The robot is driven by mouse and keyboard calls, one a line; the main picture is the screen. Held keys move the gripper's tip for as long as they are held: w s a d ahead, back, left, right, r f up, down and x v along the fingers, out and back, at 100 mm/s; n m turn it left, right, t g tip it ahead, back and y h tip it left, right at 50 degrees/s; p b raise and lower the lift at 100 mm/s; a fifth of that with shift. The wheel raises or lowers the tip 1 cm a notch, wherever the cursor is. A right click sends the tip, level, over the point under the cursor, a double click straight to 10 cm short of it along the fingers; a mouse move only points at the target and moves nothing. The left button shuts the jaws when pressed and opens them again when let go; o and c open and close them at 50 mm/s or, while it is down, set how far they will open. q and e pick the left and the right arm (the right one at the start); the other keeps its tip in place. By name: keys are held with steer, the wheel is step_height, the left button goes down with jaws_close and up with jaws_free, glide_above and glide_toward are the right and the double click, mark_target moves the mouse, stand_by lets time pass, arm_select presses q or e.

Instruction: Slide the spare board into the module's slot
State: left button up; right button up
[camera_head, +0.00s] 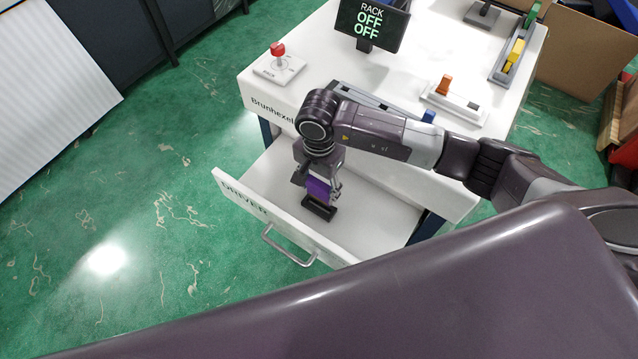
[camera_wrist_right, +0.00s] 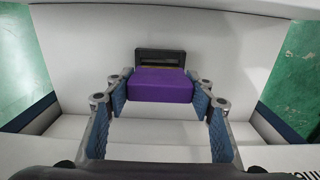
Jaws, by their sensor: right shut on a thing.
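The spare board, a purple block (camera_head: 318,190), is between the fingers of my right gripper (camera_head: 322,180) inside the open white drawer. It also shows in the right wrist view (camera_wrist_right: 160,86) with a blue finger pad on each side. Its lower end is at a small black holder (camera_head: 319,209) on the drawer floor; whether it is still seated there I cannot tell. On the tabletop, a long grey rail unit (camera_head: 355,95) with a blue piece (camera_head: 428,116) at its end is partly hidden by my right arm. I cannot make out an empty slot. My left gripper is out of view.
The drawer's front panel (camera_head: 285,225) with its handle (camera_head: 288,247) stands pulled out. On the table are a red-knobbed box (camera_head: 278,65), a screen (camera_head: 373,24) reading RACK OFF OFF, an orange-levered switch (camera_head: 455,100) and a rail with yellow and green parts (camera_head: 513,55).

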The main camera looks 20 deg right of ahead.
mark_target(319, 198)
steer(key=shift+f+b, duration=0.65)
steer(key=shift+f, duration=0.8)
steer(key=shift+b, duration=0.7)
stand_by(0.8)
steer(key=shift+f, duration=0.1)
steer(key=shift+f+b, duration=0.4)
steer(key=shift+b, duration=0.15)
steer(key=shift+f, duration=0.1)
steer(key=shift+f+b, duration=1.1)
steer(key=shift+b, duration=0.1)
steer(key=o, duration=1.2)
steer(key=shift+r, duration=0.1)
